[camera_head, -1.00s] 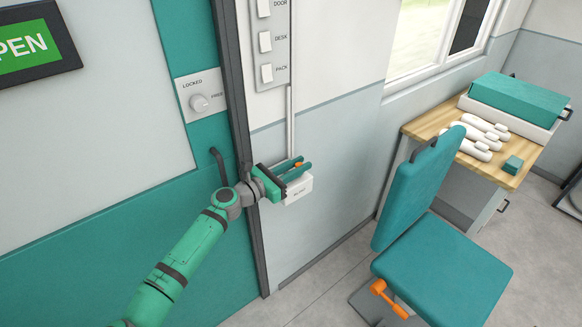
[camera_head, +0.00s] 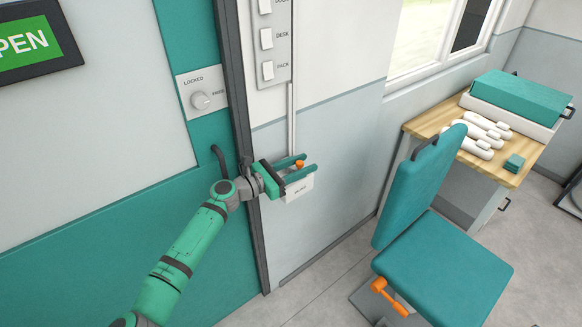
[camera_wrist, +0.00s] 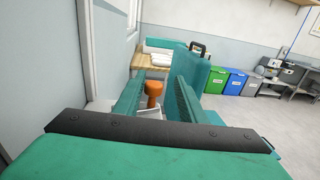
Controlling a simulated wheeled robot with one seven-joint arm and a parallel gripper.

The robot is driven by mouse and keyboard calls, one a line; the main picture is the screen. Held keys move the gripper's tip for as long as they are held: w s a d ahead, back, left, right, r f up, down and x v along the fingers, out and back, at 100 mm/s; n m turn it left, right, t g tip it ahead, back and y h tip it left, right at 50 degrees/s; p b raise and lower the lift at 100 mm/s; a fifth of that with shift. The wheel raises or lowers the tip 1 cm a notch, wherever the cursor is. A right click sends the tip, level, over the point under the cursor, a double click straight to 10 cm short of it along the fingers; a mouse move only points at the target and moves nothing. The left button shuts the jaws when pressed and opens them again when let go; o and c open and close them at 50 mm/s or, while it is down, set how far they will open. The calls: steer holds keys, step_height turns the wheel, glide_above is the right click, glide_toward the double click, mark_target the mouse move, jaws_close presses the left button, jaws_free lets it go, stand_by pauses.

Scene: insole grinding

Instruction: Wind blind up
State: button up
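The blind control is a small white box (camera_head: 298,189) low on the wall, with a label too small to read surely. An orange knob (camera_head: 299,163) stands on top of it. A thin white conduit (camera_head: 291,120) runs up the wall from it. My gripper (camera_head: 309,161) is at the box, its two teal fingers apart. In the wrist view the orange knob (camera_wrist: 154,90) stands between the open fingers, nearer the left one, and I see a gap to the right finger. Part of the box is hidden. The blind (camera_head: 468,27) shows dark at the window's top right.
A teal door with a dark frame (camera_head: 236,110) and a handle stands left of my gripper. A switch panel (camera_head: 267,45) is above. A teal chair (camera_head: 440,265) and a wooden desk (camera_head: 430,125) with white insole-like pieces stand right. Floor between wall and chair is clear.

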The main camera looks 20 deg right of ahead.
steer(key=shift+w+a, duration=0.1)
steer(key=shift+a, duration=0.1)
steer(key=shift+a, duration=0.55)
steer(key=v, duration=0.9)
steer(key=shift+s+a, duration=0.25)
steer(key=shift+a, duration=0.05)
